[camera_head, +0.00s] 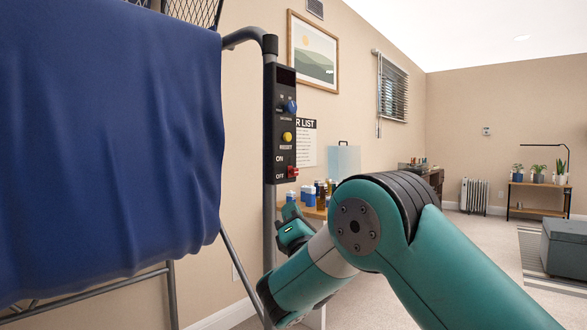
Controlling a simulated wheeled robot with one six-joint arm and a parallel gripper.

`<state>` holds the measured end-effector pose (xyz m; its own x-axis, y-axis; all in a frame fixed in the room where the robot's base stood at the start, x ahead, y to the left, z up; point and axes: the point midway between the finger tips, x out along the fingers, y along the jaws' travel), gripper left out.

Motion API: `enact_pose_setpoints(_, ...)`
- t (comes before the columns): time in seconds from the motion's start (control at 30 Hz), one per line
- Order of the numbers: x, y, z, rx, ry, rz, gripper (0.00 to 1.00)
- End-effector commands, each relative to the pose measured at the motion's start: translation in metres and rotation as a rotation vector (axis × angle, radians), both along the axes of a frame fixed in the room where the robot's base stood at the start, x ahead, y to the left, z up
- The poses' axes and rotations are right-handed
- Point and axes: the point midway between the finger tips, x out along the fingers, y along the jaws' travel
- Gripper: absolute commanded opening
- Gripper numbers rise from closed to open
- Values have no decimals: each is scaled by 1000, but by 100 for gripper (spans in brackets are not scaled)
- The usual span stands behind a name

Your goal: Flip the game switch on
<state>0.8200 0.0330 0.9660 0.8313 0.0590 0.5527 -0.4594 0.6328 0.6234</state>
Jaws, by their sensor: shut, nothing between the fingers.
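The game's black control box (282,122) is fixed to a grey upright post. It carries a red switch (292,172) at its lower end, beside the OFF label and below the ON label. A yellow reset button (287,136) and a blue knob (290,106) sit above the switch. My gripper (290,211) is just below the box, close to the post, with its fingers shut and empty. It appears apart from the switch. My forearm partly hides the gripper and the lower post.
A blue cloth (110,150) drapes over the game's frame at left. Behind my arm, a wooden shelf (316,212) holds bottles and blue-and-white containers. A grey ottoman (564,241) stands at far right. Open carpet lies between.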

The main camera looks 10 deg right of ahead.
Motion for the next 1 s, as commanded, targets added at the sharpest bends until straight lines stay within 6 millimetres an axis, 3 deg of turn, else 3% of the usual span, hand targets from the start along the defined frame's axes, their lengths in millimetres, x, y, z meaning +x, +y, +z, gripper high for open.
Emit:
enact_pose_setpoints(0.03,4,0,10,-1,1,0,0)
enact_pose_setpoints(0.37,35,2,31,3,-1,0,0)
enact_pose_setpoints(0.53,45,-11,48,2,0,-1,0)
enact_pose_setpoints(1.0,51,-18,55,0,0,0,0)
